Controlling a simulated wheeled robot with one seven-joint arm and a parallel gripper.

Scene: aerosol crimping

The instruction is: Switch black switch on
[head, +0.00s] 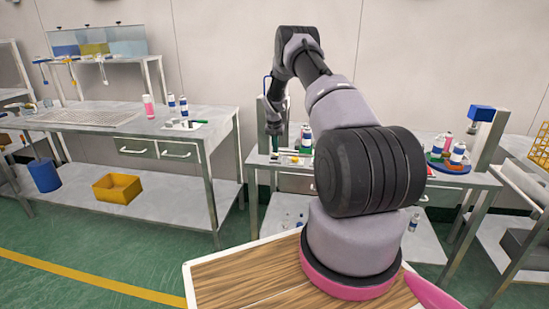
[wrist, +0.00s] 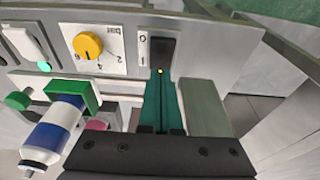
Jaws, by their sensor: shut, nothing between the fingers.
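The black switch (wrist: 163,52) is on the grey panel at the top middle of the wrist view, beside a white plate (wrist: 143,50) marked I and O. I cannot tell which way it is set. My gripper (wrist: 160,80) reaches up from the bottom of that view, its dark green fingers shut and empty. The tips lie just below the switch in the picture; I cannot tell whether they touch it. In the head view my gripper (head: 274,127) points down over the left part of the middle workbench; the switch is not discernible there.
Left of the switch is a yellow dial (wrist: 88,45) on a numbered plate. A left workbench (head: 85,119) stands apart.

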